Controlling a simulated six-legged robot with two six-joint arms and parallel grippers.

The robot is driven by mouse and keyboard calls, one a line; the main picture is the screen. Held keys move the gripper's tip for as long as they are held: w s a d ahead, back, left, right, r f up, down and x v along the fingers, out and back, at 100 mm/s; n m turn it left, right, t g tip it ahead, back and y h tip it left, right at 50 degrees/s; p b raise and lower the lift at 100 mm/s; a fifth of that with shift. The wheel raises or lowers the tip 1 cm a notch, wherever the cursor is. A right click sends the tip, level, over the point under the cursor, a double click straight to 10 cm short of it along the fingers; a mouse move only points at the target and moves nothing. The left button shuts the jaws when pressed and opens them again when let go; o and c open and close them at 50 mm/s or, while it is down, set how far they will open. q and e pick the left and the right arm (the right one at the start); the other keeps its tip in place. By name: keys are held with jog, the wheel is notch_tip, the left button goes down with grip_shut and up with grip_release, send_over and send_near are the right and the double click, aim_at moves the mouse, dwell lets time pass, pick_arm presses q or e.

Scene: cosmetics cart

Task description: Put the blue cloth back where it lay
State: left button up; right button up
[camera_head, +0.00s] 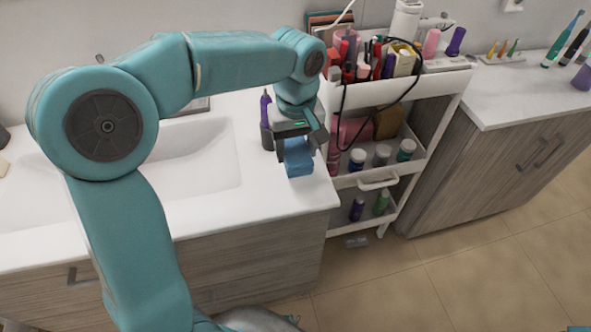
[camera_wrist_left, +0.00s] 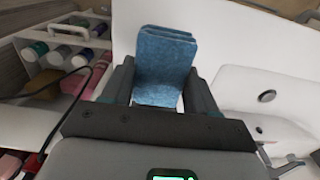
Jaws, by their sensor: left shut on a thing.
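The blue cloth (camera_head: 299,162) is a folded piece at the right end of the white sink counter (camera_head: 270,200) in the head view. My left gripper (camera_head: 292,146) points down over it and is shut on its upper part. In the left wrist view the cloth (camera_wrist_left: 165,65) stands out between the two dark fingers of the left gripper (camera_wrist_left: 158,92). The cloth's lower end is at or just above the counter; I cannot tell whether it touches. My right gripper is not in view.
A purple-topped bottle (camera_head: 265,115) stands close behind the gripper. A white cart (camera_head: 385,92) loaded with cosmetics stands just right of the counter. The sink basin (camera_head: 200,160) lies to the left. The counter's front right part is clear.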

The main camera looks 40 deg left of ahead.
pick_arm(q)
notch_tip(320, 180, down, 2)
jog(key=shift+w+a+f, duration=0.1)
jog(key=shift+w+f, duration=0.05)
jog(key=f, duration=0.3)
jog(key=shift+s+f, duration=0.2)
jog(key=shift+f, duration=0.05)
jog(key=shift+w+f, duration=0.15)
jog(key=shift+f, duration=0.3)
jog(key=shift+b, duration=0.3)
jog(key=o, duration=1)
jog(key=shift+f, duration=0.15)
